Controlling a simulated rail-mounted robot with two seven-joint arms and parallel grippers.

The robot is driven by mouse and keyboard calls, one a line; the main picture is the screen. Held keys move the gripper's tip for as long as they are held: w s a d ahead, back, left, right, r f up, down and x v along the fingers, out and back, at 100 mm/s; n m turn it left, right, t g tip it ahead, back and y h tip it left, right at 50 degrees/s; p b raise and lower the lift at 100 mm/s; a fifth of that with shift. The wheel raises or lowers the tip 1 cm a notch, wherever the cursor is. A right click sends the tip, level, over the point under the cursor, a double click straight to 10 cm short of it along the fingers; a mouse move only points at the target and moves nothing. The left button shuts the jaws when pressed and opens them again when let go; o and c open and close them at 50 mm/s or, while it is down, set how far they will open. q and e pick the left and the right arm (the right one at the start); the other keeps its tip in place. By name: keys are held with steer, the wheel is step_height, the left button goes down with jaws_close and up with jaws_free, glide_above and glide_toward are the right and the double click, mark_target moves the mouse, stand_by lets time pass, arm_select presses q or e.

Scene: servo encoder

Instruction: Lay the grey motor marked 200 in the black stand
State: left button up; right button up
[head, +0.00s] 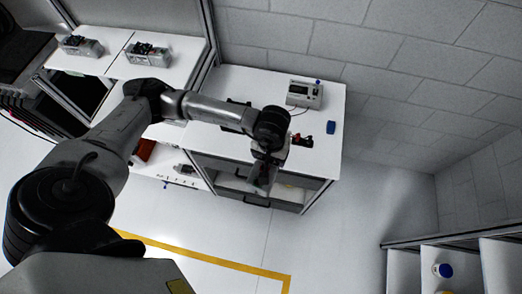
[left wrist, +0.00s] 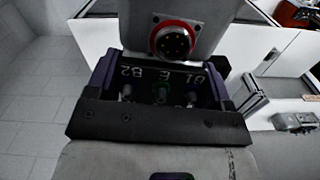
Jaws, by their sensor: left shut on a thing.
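My left gripper (head: 262,176) is in front of the bench's front edge, above the drawers, shut on a grey motor. In the left wrist view the motor (left wrist: 145,25) has a red-ringed round connector (left wrist: 174,40) and an open black terminal box marked B2, E, B1 (left wrist: 160,85). No mark 200 is legible. In the head view the motor (head: 258,185) is mostly covered by the gripper. A dark object on the white bench, partly behind my forearm, may be the black stand (head: 234,125); its shape is unclear. My right gripper is not in view.
The bench top (head: 225,82) also bears a grey meter box (head: 304,94), a blue item (head: 331,127) and a black-and-red item (head: 302,140). Two grey motor-like units stand on the left table (head: 82,46) (head: 148,54). A shelf (head: 405,265) stands lower right.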

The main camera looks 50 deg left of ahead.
arm_select(q)
steer(key=w+a+f+n+b, duration=0.4)
steer(key=w+a+n+b, duration=0.1)
steer(key=a+n, duration=0.45)
steer(key=w+a+f+n+b, duration=0.45)
steer(key=a+n, duration=0.35)
steer(key=n, duration=0.2)
steer(key=w+a+f+n+b, duration=0.25)
steer(key=a+n+b, duration=0.55)
steer(key=a+n, duration=0.95)
step_height(320, 180, down, 6)
steer(key=b, duration=0.4)
steer(key=shift+s+d+n, duration=0.3)
steer(key=shift+s+d, duration=0.05)
steer(key=shift+s, duration=0.1)
steer(key=shift+w+a, duration=0.1)
steer(key=shift+p, duration=0.4)
